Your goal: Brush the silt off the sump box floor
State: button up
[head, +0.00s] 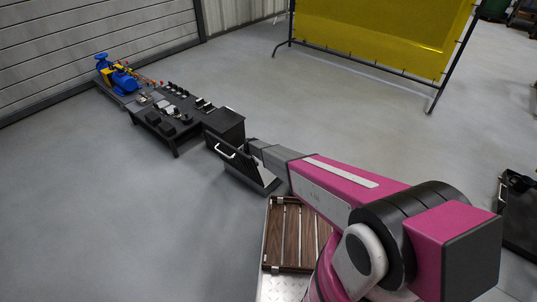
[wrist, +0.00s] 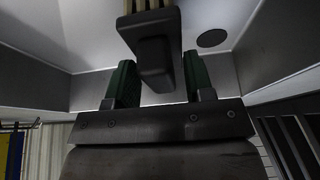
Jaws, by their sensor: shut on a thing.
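In the wrist view, my gripper (wrist: 158,66) is shut on a brush (wrist: 153,62), a dark block with pale tan bristles at the top of the picture. Green pads on the two fingers flank the block. Beyond it is the pale floor of the sump box (wrist: 208,14), with a dark round spot (wrist: 213,38), and grey walls around. I cannot make out silt on the floor, or whether the bristles touch it. In the head view, my arm reaches to an open dark box (head: 259,181) with a pale inside. My gripper is hidden there.
A low black table (head: 163,126) with several small parts and a blue pump (head: 122,80) lie beyond. A slatted wooden piece (head: 291,235) is nearer. Open floor lies left.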

jog(key=shift+w+a, duration=0.75)
jog(key=shift+a, duration=0.25)
notch_tip(320, 180, up, 2)
jog(key=shift+s+r, duration=0.15)
jog(key=shift+r, duration=2.9)
